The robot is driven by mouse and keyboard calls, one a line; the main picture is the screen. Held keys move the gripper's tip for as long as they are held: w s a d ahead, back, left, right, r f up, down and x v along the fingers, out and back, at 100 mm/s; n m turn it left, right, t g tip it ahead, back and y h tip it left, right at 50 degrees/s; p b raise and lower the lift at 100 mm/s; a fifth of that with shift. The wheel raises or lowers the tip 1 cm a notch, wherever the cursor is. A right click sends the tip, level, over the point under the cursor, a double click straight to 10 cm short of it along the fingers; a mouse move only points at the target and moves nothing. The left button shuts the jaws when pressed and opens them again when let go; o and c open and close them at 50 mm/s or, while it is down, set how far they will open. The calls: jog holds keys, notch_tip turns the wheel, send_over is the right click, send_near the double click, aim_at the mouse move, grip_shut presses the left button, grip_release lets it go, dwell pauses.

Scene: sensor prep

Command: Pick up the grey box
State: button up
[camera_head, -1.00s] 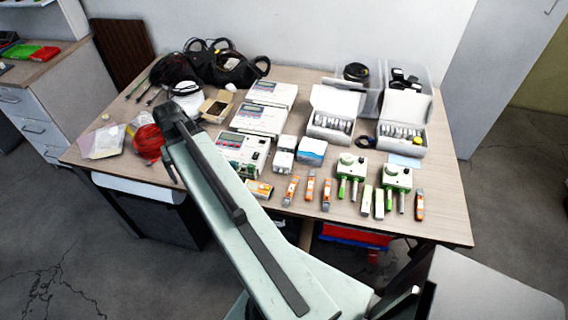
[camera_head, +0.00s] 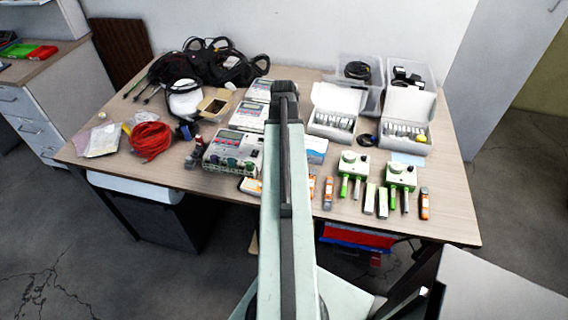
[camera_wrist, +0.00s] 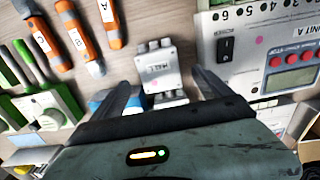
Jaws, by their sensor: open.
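A small grey box (camera_wrist: 157,68) with HALL printed on its top lies on the table in the wrist view. A second grey piece (camera_wrist: 170,99) shows just below it, partly covered by my gripper. My gripper (camera_wrist: 160,81) is open and empty, with its two fingers on either side of the lower grey piece and their tips near the HALL box's lower corners. I cannot tell how high the fingers are. In the head view my arm ends in my gripper end (camera_head: 285,90) and hides both grey pieces.
A white meter unit (camera_head: 233,150) stands left of my arm, with a blue-white box (camera_head: 316,149) close on the right. Orange sensors (camera_wrist: 75,35) and green-grey sensors (camera_head: 401,173) lie nearby. Open white boxes (camera_head: 335,111) stand farther back. A red cable coil (camera_head: 150,141) lies left.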

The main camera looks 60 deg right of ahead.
jog(key=f+b, duration=0.5)
jog(key=shift+a+f, duration=0.2)
jog(key=shift+r, duration=0.2)
jog(key=c, duration=1.3)
notch_tip(320, 180, up, 10)
jog(key=p, duration=1)
jog(key=shift+r, duration=0.15)
jog(key=shift+c, duration=0.2)
